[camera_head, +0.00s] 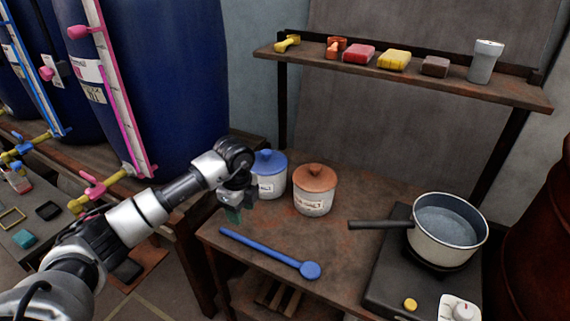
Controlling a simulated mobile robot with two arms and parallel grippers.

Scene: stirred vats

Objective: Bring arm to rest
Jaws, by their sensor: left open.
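My left arm comes in from the lower left, and its gripper (234,213) hangs over the left edge of the wooden table (340,240). The gripper is open, pointing down, with nothing seen between its fingers. It is in front of a white jar with a blue lid (269,186) and hides part of that jar. A blue spoon or paddle (268,252) lies on the table just in front of the gripper, apart from it. My right gripper is not in view.
A jar with an orange lid (314,190) stands beside the blue-lidded one. A pot of liquid (447,230) sits on a burner at right, its handle pointing left. A shelf (400,75) with several small items is above. Blue vats (165,85) with pipes stand at left.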

